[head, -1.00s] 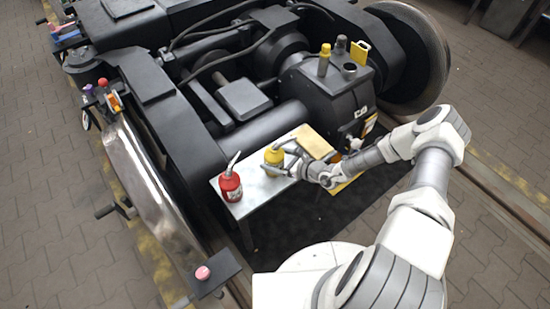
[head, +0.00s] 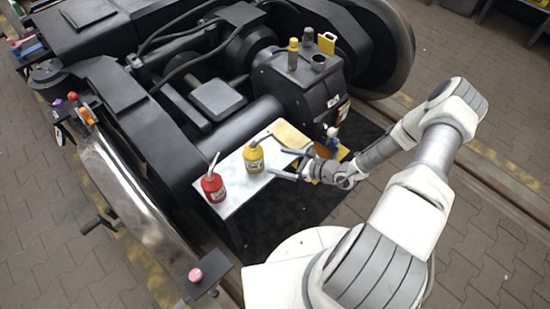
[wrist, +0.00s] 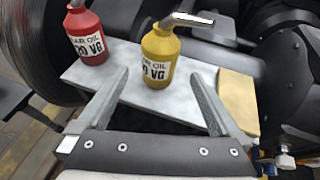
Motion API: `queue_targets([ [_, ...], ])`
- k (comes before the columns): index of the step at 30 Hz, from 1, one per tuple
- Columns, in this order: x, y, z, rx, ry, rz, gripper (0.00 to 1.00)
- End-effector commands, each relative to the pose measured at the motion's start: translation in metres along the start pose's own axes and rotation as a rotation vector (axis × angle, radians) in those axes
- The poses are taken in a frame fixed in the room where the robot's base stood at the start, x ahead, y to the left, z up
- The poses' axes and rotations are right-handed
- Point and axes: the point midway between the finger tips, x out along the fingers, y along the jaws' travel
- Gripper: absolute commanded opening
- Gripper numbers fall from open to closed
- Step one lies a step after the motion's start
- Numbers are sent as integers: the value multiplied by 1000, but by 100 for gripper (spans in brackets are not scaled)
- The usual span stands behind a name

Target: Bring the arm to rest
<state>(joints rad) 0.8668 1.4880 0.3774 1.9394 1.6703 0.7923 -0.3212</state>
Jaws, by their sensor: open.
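My gripper (head: 284,164) is open and empty, at the right of the yellow oil can (head: 254,158) and apart from it. In the wrist view the two fingers of my gripper (wrist: 165,92) point toward the yellow can (wrist: 158,56), which stands upright beyond them with its spout to the right. My arm reaches in from the right in the head view.
A red oil can (head: 213,187) stands upright on the white bench (head: 232,205), left of the yellow can. A tan board (head: 291,136) lies at the bench's right end. The black bogie (head: 170,130) rises behind.

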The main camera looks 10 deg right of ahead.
Motion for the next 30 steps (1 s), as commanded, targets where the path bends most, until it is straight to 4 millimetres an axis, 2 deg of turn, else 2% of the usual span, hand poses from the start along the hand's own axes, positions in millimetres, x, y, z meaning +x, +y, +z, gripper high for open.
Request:
queue_targets([
  [14,0,0,0,0,0,0,100],
  [18,-2,-1,5,-24,2,11,100],
  [23,-12,-5,32,-151,14,76,100],
  [30,-34,-2,92,-437,49,233,100],
])
